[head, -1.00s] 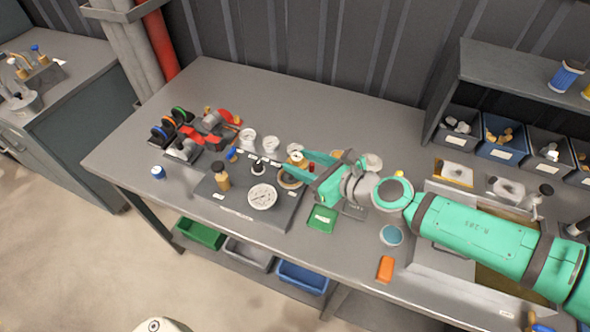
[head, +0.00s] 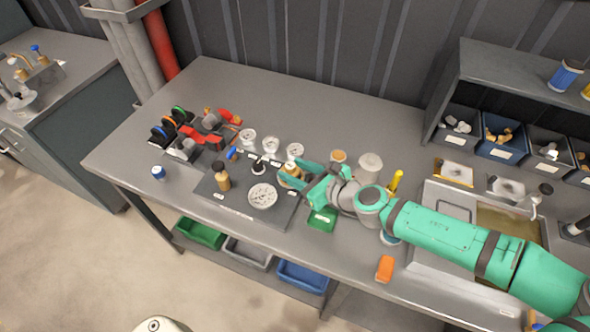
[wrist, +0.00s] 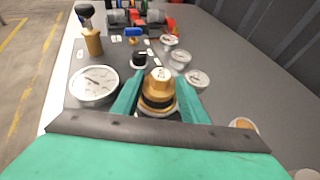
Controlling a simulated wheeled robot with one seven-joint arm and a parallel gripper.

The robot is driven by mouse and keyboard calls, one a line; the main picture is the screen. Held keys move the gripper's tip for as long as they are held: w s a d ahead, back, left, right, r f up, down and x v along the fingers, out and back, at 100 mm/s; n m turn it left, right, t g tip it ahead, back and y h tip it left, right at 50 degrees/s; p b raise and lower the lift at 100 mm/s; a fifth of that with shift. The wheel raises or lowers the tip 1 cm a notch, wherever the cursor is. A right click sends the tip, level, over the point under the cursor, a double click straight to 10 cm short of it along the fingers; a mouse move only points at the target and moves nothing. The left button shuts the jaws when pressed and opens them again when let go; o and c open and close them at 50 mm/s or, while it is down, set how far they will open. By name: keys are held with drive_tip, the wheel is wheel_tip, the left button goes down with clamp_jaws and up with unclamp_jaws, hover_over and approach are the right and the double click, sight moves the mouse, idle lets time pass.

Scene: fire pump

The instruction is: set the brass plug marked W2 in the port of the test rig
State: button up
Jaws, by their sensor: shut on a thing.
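The brass plug (wrist: 157,82) is between the fingers of my gripper (wrist: 158,103), which is shut on it. The plug has a hex top with a small white mark, too small to read surely, and a black band below. It stands about upright. The test rig (head: 238,207) is a dark plate with a large gauge (head: 262,197) left of the plug. In the head view my gripper (head: 293,177) is at the rig's right end, at the port. The port is mostly hidden under the plug and fingers, so I cannot tell how deep the plug sits.
A brass fitting with a black knob (wrist: 91,38) rises from the rig. Several small gauges (wrist: 196,79) stand along its back edge. A tan-topped round piece (head: 338,156) is behind my wrist. A green tray (head: 322,219) lies in front. The back of the bench is clear.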

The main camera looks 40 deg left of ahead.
drive_tip(key=shift+f, duration=0.55)
drive_tip(key=o, duration=0.9)
drive_tip(key=shift+o, duration=0.2)
